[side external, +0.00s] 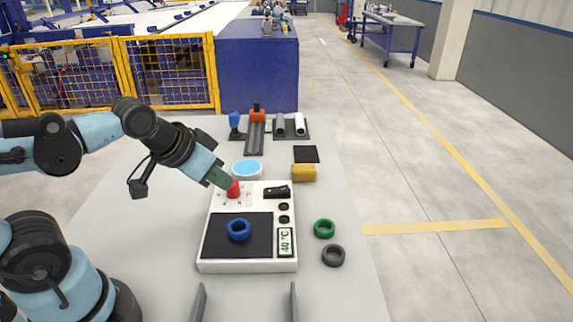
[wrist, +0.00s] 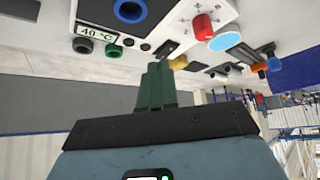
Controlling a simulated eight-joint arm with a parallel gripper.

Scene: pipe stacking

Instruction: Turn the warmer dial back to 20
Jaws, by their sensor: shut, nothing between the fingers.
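The warmer (side external: 247,267) is a white box with a black plate on top, on the grey table. Its red dial (side external: 233,189) stands at the back left of the box; the dial also shows in the wrist view (wrist: 203,25), right of and above the fingers. The warmer's display (side external: 285,243) reads 40 °C; it also shows in the wrist view (wrist: 94,31). My gripper (side external: 221,178) has green fingers, shut and empty, with the tips close beside the dial's upper left. I cannot tell whether they touch it.
A blue ring (side external: 239,230) lies on the warmer's plate. A black switch (side external: 277,191) is right of the dial. A green ring (side external: 324,229) and a dark ring (side external: 333,256) lie right of the warmer. A yellow block (side external: 304,173) and a blue-topped dish (side external: 246,169) are behind it.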

